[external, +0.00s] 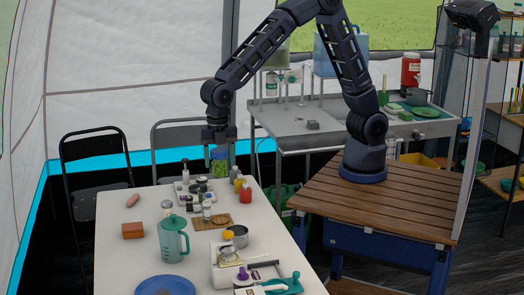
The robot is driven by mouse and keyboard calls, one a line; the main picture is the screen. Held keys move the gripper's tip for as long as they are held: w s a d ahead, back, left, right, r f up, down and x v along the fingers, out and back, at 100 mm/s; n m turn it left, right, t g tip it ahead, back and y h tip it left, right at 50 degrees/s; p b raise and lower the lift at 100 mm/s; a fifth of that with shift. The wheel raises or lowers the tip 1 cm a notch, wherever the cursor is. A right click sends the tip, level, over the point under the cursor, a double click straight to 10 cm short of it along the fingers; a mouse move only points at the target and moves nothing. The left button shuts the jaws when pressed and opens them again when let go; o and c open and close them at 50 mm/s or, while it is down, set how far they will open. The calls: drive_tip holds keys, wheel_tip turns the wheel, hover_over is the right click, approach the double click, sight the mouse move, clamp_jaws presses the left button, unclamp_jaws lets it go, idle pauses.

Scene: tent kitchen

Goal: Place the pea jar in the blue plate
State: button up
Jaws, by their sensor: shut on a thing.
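The pea jar (219,170), a clear jar with green contents, is at the far end of the white table. My gripper (219,162) points down with its fingers around the upper part of the jar and is shut on it. Whether the jar's base touches the surface below is hard to tell. The blue plate (165,287) lies at the near end of the table, partly cut off by the bottom edge of the picture. No object shows on its visible part.
A green pitcher (173,240) stands between jar and plate. Small bottles and jars on a tray (182,197), a wooden board (211,223), a metal pot (237,236) and an orange block (133,230) are also there. The table's left side is mostly clear.

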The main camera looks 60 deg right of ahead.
drive_tip(key=w+a, duration=0.1)
drive_tip(key=a, duration=1.7)
hover_over(165, 286)
wheel_tip(165, 286, down, 21)
drive_tip(key=shift+f, duration=0.1)
drive_tip(key=o, duration=1.1)
drive_tip(key=shift+f, duration=0.1)
wheel_tip(165, 286, up, 12)
drive_tip(key=shift+r, duration=0.15)
drive_tip(key=shift+d, duration=0.1)
